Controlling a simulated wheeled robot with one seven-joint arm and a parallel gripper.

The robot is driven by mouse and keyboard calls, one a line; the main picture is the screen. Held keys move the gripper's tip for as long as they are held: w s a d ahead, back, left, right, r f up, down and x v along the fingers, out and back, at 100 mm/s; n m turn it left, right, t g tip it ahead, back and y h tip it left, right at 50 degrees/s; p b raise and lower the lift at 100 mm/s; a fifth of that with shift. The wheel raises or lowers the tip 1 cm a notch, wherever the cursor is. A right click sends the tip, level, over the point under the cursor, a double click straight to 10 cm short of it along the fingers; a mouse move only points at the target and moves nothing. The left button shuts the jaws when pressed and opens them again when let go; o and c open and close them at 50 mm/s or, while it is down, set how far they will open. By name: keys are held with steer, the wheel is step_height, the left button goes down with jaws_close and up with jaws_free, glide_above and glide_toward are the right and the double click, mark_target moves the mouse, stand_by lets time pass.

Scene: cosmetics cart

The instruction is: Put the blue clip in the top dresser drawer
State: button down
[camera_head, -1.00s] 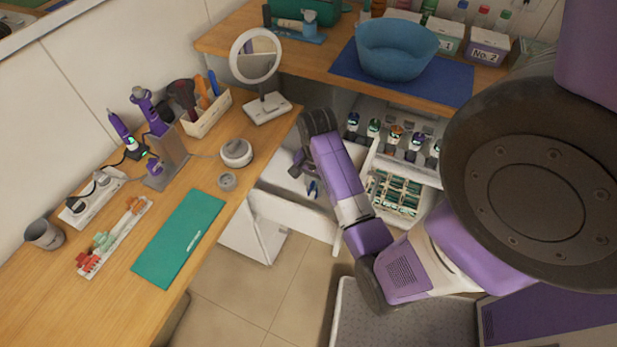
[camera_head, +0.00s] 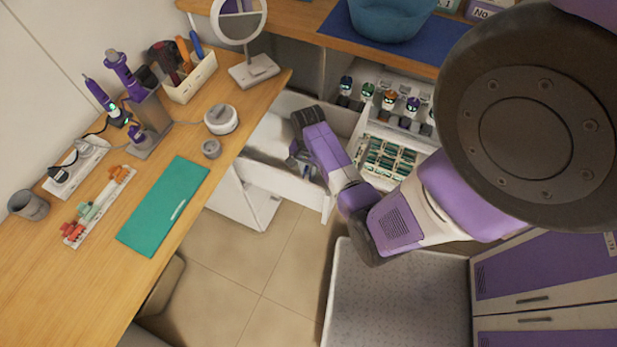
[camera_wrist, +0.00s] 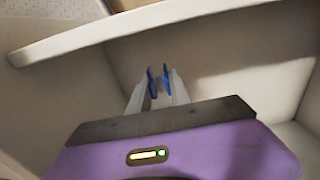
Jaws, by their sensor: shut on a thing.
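My gripper (camera_wrist: 157,92) is shut on the blue clip (camera_wrist: 151,84), which shows between the fingertips in the wrist view. The gripper and clip are inside the open top dresser drawer (camera_head: 270,187), over its pale floor. In the head view the gripper (camera_head: 300,162) is small and partly hidden by my wrist, and the clip is hard to make out there. I cannot tell whether the clip touches the drawer floor.
The desk (camera_head: 55,285) stands above and left of the drawer, with a green mat (camera_head: 160,205) and a round mirror (camera_head: 238,22). Another open drawer (camera_head: 385,160) with small bottles and boxes lies just right. A grey tray-like surface (camera_head: 390,295) is below.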

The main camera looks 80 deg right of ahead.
mark_target(308, 168)
steer(key=shift+f+b, duration=0.3)
steer(key=shift+f, duration=2.25)
steer(key=shift+f, duration=0.1)
steer(key=c, duration=1.2)
jaws_free()
step_height(308, 168, up, 12)
steer(key=shift+r+p, duration=0.15)
steer(key=shift+p, duration=0.6)
